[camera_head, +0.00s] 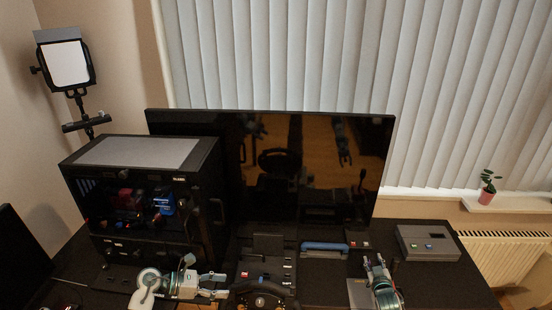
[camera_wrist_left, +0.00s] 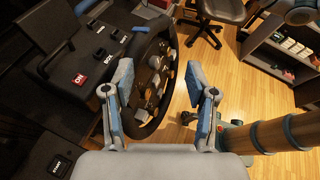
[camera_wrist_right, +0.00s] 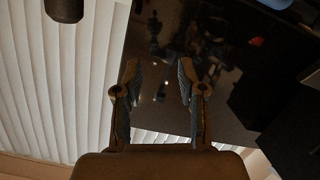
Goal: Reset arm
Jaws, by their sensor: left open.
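The black racing wheel (camera_head: 262,301) is at the bottom middle of the head view, partly cut off by the lower edge. My left gripper (camera_head: 221,285) is just left of it. In the left wrist view my left gripper (camera_wrist_left: 165,88) has its fingers wide apart and nothing between them, with the wheel rim (camera_wrist_left: 172,110) behind them. My right gripper (camera_head: 373,261) points up over the right part of the desk. In the right wrist view my right gripper (camera_wrist_right: 158,75) has its fingers apart and empty, facing the dark monitor (camera_wrist_right: 220,85).
A black cabinet (camera_head: 80,160) stands on the desk's left, beside the large monitor (camera_head: 330,180). A switch panel (camera_wrist_left: 105,50) adjoins the wheel.

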